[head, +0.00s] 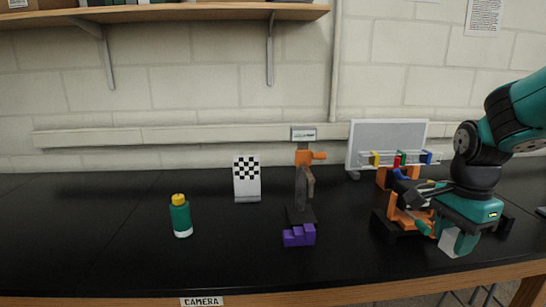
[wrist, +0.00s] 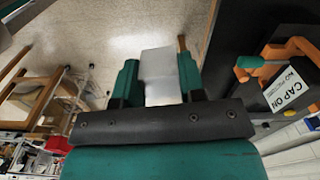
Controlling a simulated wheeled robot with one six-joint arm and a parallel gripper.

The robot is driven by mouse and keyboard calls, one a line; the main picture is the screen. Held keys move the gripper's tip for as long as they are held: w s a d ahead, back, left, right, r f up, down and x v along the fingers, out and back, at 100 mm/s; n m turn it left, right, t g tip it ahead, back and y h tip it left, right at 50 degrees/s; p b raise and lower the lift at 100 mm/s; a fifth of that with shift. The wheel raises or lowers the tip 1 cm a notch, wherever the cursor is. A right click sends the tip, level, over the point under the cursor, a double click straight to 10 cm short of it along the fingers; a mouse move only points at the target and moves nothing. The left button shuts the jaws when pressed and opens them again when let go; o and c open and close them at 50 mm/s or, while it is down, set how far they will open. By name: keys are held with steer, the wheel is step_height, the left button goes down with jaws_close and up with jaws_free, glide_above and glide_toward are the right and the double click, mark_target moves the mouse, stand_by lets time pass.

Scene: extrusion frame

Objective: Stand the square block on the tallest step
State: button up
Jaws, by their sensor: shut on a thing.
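A pale grey square block (head: 449,243) hangs from my gripper (head: 446,236) above the right part of the bench. In the wrist view the block (wrist: 159,66) sits between the two teal fingers of my gripper (wrist: 158,78), which are shut on it. The purple steps (head: 299,236) stand on the black bench near the front, left of my gripper and well apart from it. Their tallest step is at the right end. The top of the steps is bare.
A dark post with an orange clamp (head: 303,157) rises just behind the steps. A green bottle with a yellow cap (head: 181,217) and a checkered board (head: 246,178) stand to the left. An orange and black stand (head: 396,212) is beside my gripper. The bench front is clear between.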

steer(key=w+a+f+n, duration=0.2)
steer(key=f+n, duration=0.5)
steer(key=f, duration=0.3)
steer(key=w+a+f+n, duration=0.3)
steer(key=f+n, duration=0.5)
steer(key=f, duration=0.1)
steer(key=s+f+n, duration=0.1)
steer(key=s+f, duration=0.3)
steer(key=f, duration=0.2)
steer(key=shift+s+a+f, duration=0.15)
steer(key=shift+f, duration=0.15)
